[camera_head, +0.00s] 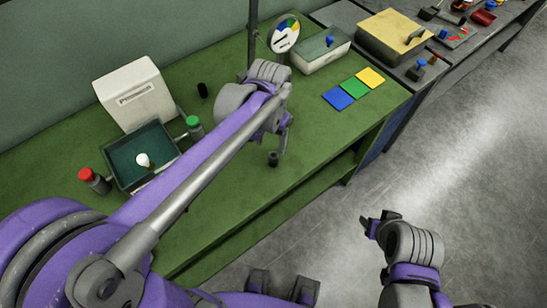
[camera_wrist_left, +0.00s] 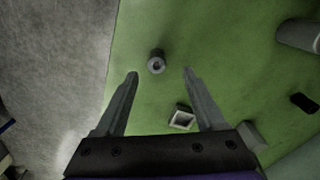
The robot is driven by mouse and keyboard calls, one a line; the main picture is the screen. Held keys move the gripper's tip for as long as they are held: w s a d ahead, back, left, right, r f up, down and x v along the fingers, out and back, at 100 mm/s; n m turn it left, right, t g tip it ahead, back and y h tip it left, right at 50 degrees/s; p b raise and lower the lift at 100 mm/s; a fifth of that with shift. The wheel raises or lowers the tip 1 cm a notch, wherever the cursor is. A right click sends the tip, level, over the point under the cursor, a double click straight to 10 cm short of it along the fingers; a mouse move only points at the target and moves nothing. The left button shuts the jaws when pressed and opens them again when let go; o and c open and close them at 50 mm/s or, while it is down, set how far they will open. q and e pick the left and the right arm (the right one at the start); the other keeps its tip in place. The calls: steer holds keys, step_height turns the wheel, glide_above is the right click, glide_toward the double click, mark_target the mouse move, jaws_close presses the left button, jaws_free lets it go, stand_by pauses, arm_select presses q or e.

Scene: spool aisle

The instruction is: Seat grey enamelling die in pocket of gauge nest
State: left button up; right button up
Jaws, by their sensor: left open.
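The grey enamelling die (camera_head: 272,159) is a small dark grey cylinder standing on the green bench, just below my left gripper (camera_head: 281,135). In the left wrist view the die (camera_wrist_left: 156,62) shows a round hole in its top and lies between and slightly beyond the fingertips of my open, empty left gripper (camera_wrist_left: 160,74). A small pale square block with an open pocket, which looks like the gauge nest (camera_wrist_left: 182,118), sits nearer the palm; my arm seems to hide it in the head view. My right gripper (camera_head: 372,226) is over the floor beyond the bench edge; its opening is unclear.
Blue, green and yellow squares (camera_head: 354,86) lie right. A thin pole (camera_head: 252,35) rises behind my left gripper.

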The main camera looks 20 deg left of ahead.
mark_target(273, 155)
arm_select(q)
steer(key=shift+s+f, duration=0.25)
steer(key=shift+f, duration=0.65)
steer(key=f, duration=0.4)
steer(key=shift+w+d+f, duration=0.15)
steer(key=shift+w+d, duration=0.2)
steer(key=shift+w, duration=0.05)
steer(key=shift+f, duration=0.55)
jaws_close()
